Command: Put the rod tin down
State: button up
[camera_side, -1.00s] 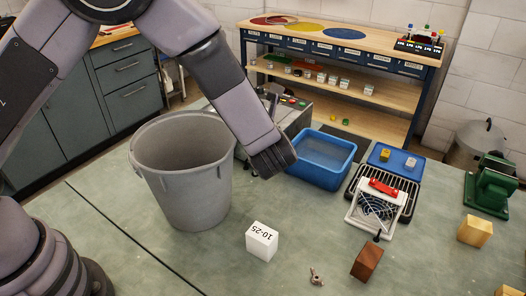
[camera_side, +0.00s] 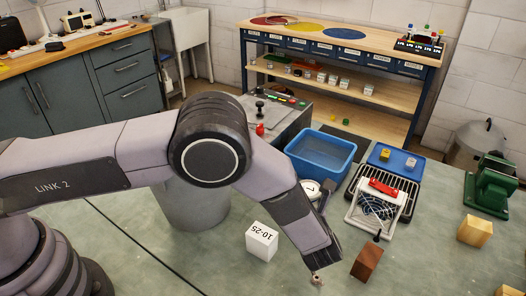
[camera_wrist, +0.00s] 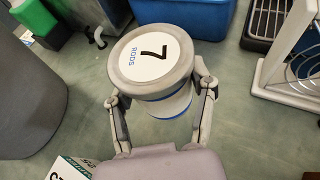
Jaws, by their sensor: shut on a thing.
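The rod tin (camera_wrist: 152,55) is a round can with a grey rim, a white lid marked "7 RODS" and a blue band. In the wrist view my gripper (camera_wrist: 155,88) is shut on it, one finger on each side. In the side view the tin (camera_side: 311,187) shows only partly behind my arm, left of the black rack and just in front of the blue tub. Its lid faces up. My arm hides most of the gripper there, and I cannot tell whether the tin's base touches the bench.
A blue tub (camera_side: 320,158) stands behind the tin. The black rack with a white device (camera_side: 376,207) is to the right. The grey bin (camera_side: 190,207) is left.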

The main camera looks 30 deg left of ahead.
jog(key=w+f, duration=0.1)
jog(key=w+d+f, duration=0.1)
jog(key=f, duration=0.1)
jog(key=shift+d, duration=0.15)
jog(key=shift+f, duration=1.35)
jog(key=shift+f, duration=0.15)
jog(key=o, duration=1.2)
